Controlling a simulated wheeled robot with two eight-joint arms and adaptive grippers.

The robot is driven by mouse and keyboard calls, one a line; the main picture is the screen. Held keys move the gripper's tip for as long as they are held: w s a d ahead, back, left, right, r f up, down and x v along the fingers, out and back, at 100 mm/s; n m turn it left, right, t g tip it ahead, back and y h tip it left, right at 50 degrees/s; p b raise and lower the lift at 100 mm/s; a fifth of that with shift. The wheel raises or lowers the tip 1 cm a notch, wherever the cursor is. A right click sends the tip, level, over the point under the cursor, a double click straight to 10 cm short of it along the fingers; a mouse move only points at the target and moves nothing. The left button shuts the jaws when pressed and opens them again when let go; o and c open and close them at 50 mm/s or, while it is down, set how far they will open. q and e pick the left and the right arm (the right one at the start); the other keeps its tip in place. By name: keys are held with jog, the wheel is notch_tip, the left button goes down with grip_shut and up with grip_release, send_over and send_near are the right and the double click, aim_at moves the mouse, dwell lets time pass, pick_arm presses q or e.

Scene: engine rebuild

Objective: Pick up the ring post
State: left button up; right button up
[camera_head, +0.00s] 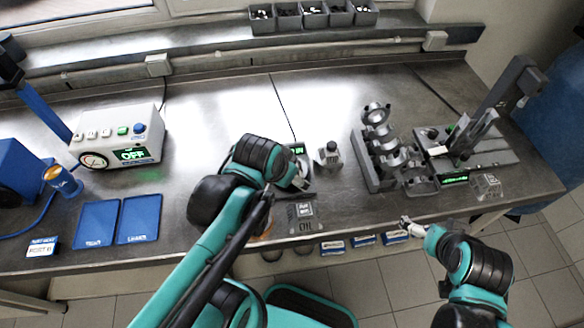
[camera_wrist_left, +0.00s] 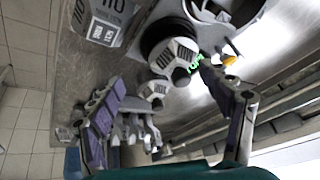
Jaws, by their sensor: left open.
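No thing in view is plainly marked as the ring post. A small grey piece with a dark top (camera_head: 328,153) stands upright on the bench, right of my left gripper (camera_head: 297,182). In the left wrist view a grey slotted piece with a dark tip (camera_wrist_left: 155,91) shows between my open left fingers (camera_wrist_left: 170,107). A larger similar grey piece with a black round part (camera_wrist_left: 176,52) is beside it. I cannot tell which is the ring post. My left gripper holds nothing that I can see. My right gripper (camera_head: 408,226) is at the bench's front edge, its jaw state unclear.
A grey block with several round saddles (camera_head: 372,160) stands to the right, beside a press-like fixture (camera_head: 470,145). A small device with a green display (camera_head: 298,149) is partly behind my left gripper. Blue mats (camera_head: 139,219) lie left.

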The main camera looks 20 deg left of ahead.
aim_at(292, 160)
pick_arm(q)
jog(key=shift+o, duration=0.9)
jog(key=w+m+g+p, duration=0.1)
jog(key=w+r+m+g+p, duration=0.1)
jog(key=w+m, duration=0.1)
jog(key=w+m+g+p, duration=0.1)
jog(key=m, duration=0.1)
jog(key=shift+w+a+r+p, duration=0.2)
jog(key=shift+w+a+p, duration=0.1)
jog(key=shift+a+p, duration=0.1)
jog(key=w+m+g+p, duration=0.1)
jog(key=w+f+m+g+p, duration=0.1)
jog(key=m, duration=0.1)
jog(key=shift+w+a+f, duration=0.1)
jog(key=shift+a+f, duration=0.2)
jog(key=shift+w+f+m, duration=0.15)
jog(key=shift+f+m, duration=0.1)
jog(key=shift+m, duration=0.15)
jog(key=shift+f+g, duration=0.25)
jog(key=shift+g, duration=0.05)
jog(key=f, duration=0.2)
jog(key=f+b, duration=0.1)
jog(key=f, duration=0.2)
jog(key=f+b, duration=0.1)
jog(key=f, duration=0.1)
jog(key=shift+w+a+f, duration=0.2)
jog(key=shift+w+f, duration=0.05)
jog(key=shift+f, duration=0.05)
jog(key=c, duration=1.4)
